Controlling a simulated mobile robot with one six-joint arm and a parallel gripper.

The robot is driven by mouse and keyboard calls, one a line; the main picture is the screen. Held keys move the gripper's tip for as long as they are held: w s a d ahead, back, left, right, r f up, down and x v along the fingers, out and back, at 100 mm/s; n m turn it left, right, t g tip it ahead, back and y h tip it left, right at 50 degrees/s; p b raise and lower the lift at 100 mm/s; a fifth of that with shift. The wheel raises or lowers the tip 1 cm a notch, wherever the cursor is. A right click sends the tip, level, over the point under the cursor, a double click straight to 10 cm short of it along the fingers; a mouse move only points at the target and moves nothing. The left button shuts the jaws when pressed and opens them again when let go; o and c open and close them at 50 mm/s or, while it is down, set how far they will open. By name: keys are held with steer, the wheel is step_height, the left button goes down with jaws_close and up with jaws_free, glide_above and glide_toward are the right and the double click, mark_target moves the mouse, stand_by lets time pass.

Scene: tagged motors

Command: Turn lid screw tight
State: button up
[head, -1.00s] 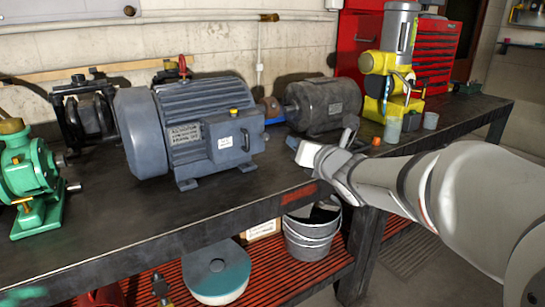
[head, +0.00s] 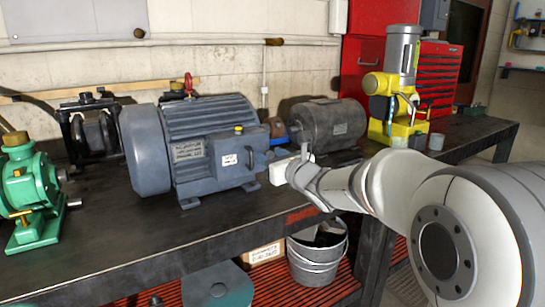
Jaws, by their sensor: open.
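A large blue-grey motor (head: 205,150) stands on the dark workbench. On its side is a terminal box (head: 226,162) with a white label and a small yellow knob (head: 238,129) on top. The lid screw is too small to make out. My gripper (head: 278,170) is just right of the terminal box, low over the bench. It is open, and I see nothing between its fingers. Whether it touches the motor cannot be told from this view.
A green pump (head: 30,195) stands at the left. A dark grey motor (head: 328,124) and a yellow machine (head: 398,105) stand behind my gripper. A bucket (head: 317,262) is on the red slatted shelf below. The bench front (head: 140,235) is clear.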

steer(key=shift+c, duration=0.5)
jaws_close()
steer(key=shift+m+b, duration=0.3)
